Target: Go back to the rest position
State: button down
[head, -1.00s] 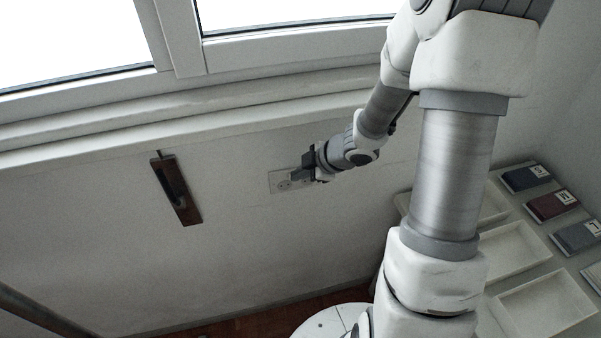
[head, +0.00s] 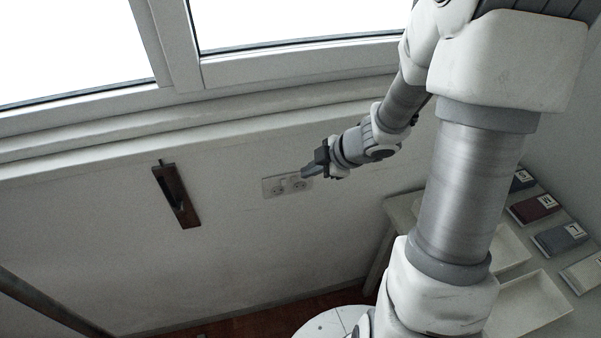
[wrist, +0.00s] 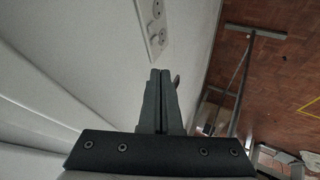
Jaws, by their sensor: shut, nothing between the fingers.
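My gripper (head: 307,172) is at the end of my arm, in front of the wall below the window in the head view. It points left and overlaps the right edge of the wall socket plate in that view. In the wrist view my gripper (wrist: 159,75) shows its two dark fingers together, with nothing between them. My arm comes down from the upper right of the head view.
A double socket plate (head: 274,187) is on the wall; it also shows in the wrist view (wrist: 154,30). A dark wooden piece (head: 177,196) hangs to its left. Right are a table with pale trays (head: 530,303) and small boxes (head: 560,238).

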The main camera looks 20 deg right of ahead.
jog(key=shift+s+d+r, duration=0.2)
jog(key=shift+r, duration=0.25)
jog(key=d+r+m+t+h, duration=0.1)
jog(key=r, duration=0.2)
jog(key=w+d+r+m+t+h, duration=0.1)
jog(key=d+r+m+h, duration=0.1)
jog(key=r, duration=0.1)
jog(key=w+d+r+m+t+h, duration=0.1)
jog(key=d+r+h, duration=0.1)
jog(key=r, duration=0.1)
jog(key=shift+w+d+r, duration=0.1)
jog(key=shift+w+d, duration=0.1)
jog(key=shift+w, duration=0.05)
jog(key=s+d+r+m+h, duration=0.3)
jog(key=s+r+m+h, duration=0.1)
jog(key=s+r+m, duration=0.15)
jog(key=s+a+r+m+g+y+b, duration=0.1)
jog(key=s+a+m+y, duration=0.1)
jog(key=s+a, duration=0.3)
jog(key=s+a+m+g+y+b, duration=0.1)
jog(key=s+a+m, duration=0.4)
jog(key=s, duration=0.6)
jog(key=shift+a+r+g+y, duration=0.4)
jog(key=shift+a+g+y, duration=0.1)
jog(key=shift+a+g, duration=0.2)
jog(key=shift+a, duration=0.1)
